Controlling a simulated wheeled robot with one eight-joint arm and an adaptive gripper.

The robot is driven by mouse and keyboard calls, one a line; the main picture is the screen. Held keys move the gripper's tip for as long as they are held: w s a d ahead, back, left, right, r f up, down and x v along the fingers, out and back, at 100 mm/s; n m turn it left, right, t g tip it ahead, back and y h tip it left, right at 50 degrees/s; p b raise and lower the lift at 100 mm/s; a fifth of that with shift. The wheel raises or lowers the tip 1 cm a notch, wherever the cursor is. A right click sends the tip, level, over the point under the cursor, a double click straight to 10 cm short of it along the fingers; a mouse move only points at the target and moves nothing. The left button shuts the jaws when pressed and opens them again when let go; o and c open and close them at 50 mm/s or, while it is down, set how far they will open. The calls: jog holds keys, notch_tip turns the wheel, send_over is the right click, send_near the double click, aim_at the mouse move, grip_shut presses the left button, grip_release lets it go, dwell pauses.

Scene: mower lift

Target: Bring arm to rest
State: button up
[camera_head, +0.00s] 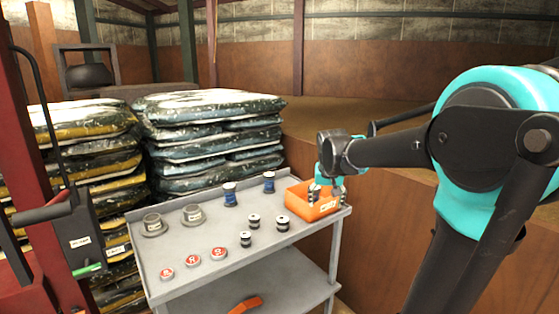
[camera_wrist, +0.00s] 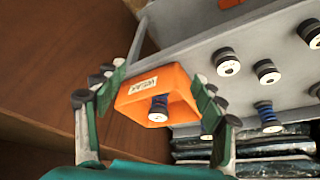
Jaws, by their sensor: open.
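My gripper (camera_head: 328,190) is at the orange bin (camera_head: 303,208) on the right end of the grey cart's top. In the wrist view, my gripper (camera_wrist: 157,82) is open, with one green-padded finger on each side of the orange bin (camera_wrist: 172,82). A spool-like part (camera_wrist: 158,108) with a pale end and a dark blue band shows in the bin and is not held. I cannot tell whether the fingers touch the bin walls. My arm reaches in from the right of the head view.
The grey cart (camera_head: 180,252) carries black spools (camera_head: 254,221), blue-banded cans (camera_head: 230,194), red-topped discs (camera_head: 219,254) and grey cups (camera_head: 194,214). An orange object (camera_head: 245,304) is on its lower shelf. Stacked bags (camera_head: 210,130) stand behind. A wooden wall (camera_head: 385,225) is close on the right.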

jog(key=s+d+f, duration=0.2)
jog(key=s+f, duration=0.6)
jog(key=s, duration=0.2)
jog(key=s+d+f+n, duration=0.1)
jog(key=s+f, duration=0.8)
jog(key=s, duration=0.2)
jog(key=shift+s+d+y, duration=0.2)
jog(key=shift+d+y, duration=0.1)
jog(key=shift+d, duration=0.05)
